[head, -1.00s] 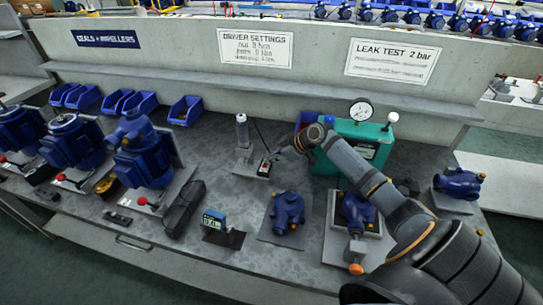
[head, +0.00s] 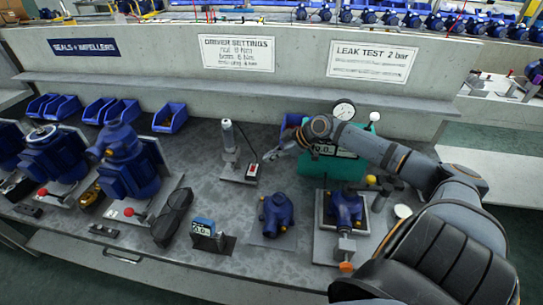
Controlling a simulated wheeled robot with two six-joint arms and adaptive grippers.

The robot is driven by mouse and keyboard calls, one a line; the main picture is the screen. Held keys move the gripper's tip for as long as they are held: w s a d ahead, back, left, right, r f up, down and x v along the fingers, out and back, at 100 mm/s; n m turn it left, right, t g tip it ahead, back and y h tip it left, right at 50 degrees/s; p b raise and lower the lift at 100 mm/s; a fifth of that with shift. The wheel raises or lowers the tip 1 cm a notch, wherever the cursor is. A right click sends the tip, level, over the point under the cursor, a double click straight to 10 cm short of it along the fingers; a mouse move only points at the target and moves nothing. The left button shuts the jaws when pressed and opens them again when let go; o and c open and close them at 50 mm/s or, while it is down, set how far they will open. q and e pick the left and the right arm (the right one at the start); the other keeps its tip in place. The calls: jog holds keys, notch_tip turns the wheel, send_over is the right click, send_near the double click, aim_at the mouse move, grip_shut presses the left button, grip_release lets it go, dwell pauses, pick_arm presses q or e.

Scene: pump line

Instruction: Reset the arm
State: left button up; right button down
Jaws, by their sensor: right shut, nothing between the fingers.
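My right arm (head: 400,160) comes in from the right and reaches left across the back of the bench, in front of the green leak-test unit (head: 340,168). My right gripper (head: 270,156) is shut and empty. In the picture it is just above and right of a small switch box with a red button (head: 252,170), beside the upright grey driver (head: 229,137). I cannot tell whether it touches the box. My left gripper is not in view.
Blue pump parts stand on the front mat (head: 262,240) and in the fixture (head: 325,246) with an orange-tipped clamp. Blue bins (head: 170,118) line the back. Bare bench lies left of the driver.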

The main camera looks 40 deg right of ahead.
jog(key=shift+s+r, duration=0.15)
jog(key=shift+r, duration=0.15)
jog(key=shift+d, duration=0.1)
dwell(0.3)
